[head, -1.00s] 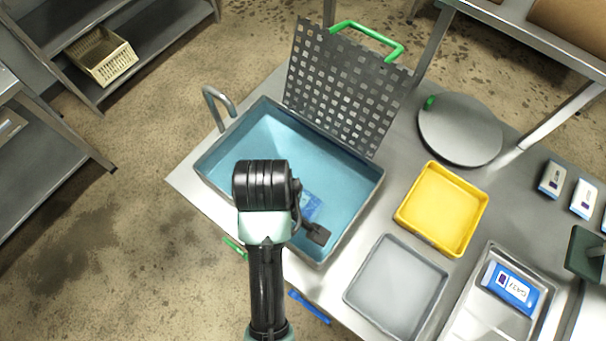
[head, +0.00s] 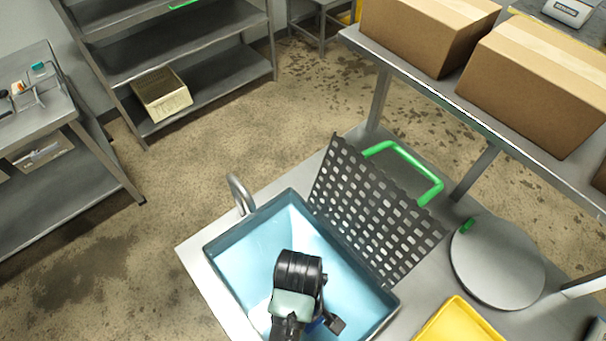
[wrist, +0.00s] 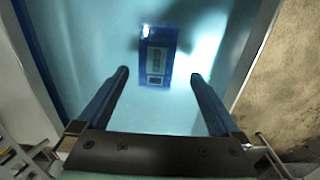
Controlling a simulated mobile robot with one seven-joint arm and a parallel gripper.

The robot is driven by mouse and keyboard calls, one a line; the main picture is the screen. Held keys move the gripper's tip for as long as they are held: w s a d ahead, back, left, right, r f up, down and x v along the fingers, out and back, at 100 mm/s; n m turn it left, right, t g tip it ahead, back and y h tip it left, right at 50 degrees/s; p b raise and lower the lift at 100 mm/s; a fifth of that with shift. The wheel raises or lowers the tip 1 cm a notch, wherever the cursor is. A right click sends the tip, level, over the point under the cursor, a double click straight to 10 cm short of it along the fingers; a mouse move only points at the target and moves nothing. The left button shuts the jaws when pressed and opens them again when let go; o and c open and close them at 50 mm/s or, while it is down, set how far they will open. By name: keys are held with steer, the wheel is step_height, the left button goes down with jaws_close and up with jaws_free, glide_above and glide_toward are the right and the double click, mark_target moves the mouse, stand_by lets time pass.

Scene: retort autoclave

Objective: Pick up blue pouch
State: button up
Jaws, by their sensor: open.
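The blue pouch (wrist: 157,56) lies in the blue-lined basin (wrist: 95,30), seen in the wrist view just beyond my fingertips, with a pale label facing up. My gripper (wrist: 159,76) is open and empty, its two blue fingers apart and pointing at the pouch from either side of its near end. In the head view my arm reaches down over the basin (head: 248,229). There my wrist hides most of the pouch, and only a small dark blue patch shows beside it. The height gap between fingers and pouch is hard to tell.
A perforated grey plate (head: 372,215) with a green handle (head: 405,165) leans at the basin's right edge. A round metal lid (head: 497,265) and a yellow tray (head: 458,322) are further right. Cardboard boxes (head: 535,80) stand on a shelf behind.

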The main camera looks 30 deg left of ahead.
steer(key=shift+w+d+f+p, duration=0.15)
steer(key=shift+f+p, duration=0.15)
steer(key=shift+f, duration=1.05)
steer(key=shift+w+d+f+p, duration=0.1)
steer(key=shift+f+p, duration=0.15)
steer(key=shift+f, duration=1.1)
steer(key=c, duration=1.4)
steer(key=shift+o, duration=0.2)
